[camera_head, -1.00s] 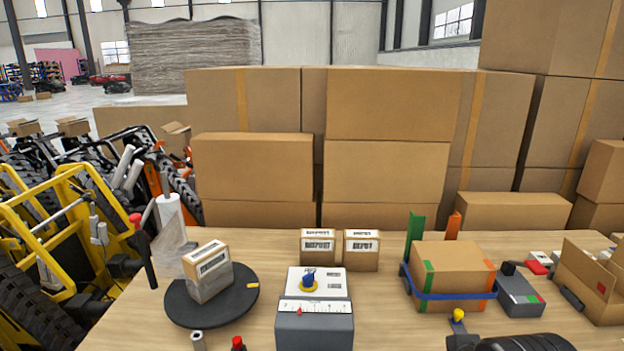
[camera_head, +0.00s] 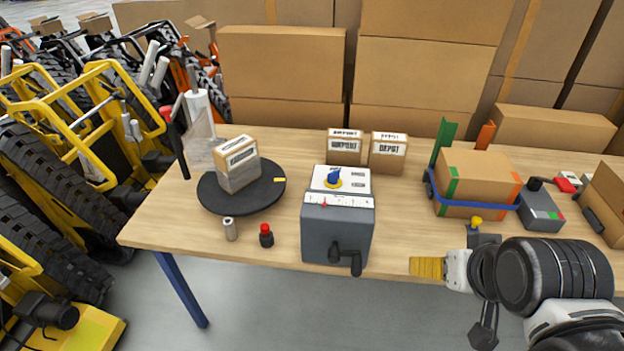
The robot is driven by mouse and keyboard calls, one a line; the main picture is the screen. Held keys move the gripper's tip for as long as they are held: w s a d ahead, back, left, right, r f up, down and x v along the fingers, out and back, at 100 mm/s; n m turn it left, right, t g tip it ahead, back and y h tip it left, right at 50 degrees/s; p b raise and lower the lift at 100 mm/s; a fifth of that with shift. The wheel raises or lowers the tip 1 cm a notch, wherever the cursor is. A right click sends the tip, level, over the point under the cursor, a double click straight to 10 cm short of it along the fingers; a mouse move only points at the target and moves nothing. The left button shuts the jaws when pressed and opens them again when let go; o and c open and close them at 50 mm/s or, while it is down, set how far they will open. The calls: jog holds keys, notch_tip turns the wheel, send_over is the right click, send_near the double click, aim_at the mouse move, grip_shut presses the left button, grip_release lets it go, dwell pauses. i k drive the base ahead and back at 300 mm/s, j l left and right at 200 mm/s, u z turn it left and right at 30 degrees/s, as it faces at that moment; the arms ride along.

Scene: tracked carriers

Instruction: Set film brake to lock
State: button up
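A white film roll (camera_head: 201,112) stands upright at the table's back left, with a clear film sheet (camera_head: 199,143) hanging beside it. A dark lever with a red top (camera_head: 174,142) stands just left of the roll; I cannot tell whether it is the film brake or how it is set. A wrapped carton (camera_head: 238,168) sits on the black turntable (camera_head: 240,207) in front. My gripper (camera_head: 430,266) is low at the right, by the table's front edge, with a yellow ribbed tip pointing left. It is far from the lever and touches nothing I can see. Its finger opening is unclear.
A grey box (camera_head: 337,228) with a blue knob (camera_head: 334,177) and black crank stands mid-table. A small cylinder (camera_head: 230,229) and a red-capped piece (camera_head: 266,236) are near the front edge. Two labelled boxes (camera_head: 388,153) stand behind; a strapped carton (camera_head: 477,177) is right.

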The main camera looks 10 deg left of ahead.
aim_at(333, 177)
jog(key=i+u, duration=0.25)
jog(key=i, duration=0.2)
jog(key=i+u, duration=0.3)
jog(key=i, duration=0.15)
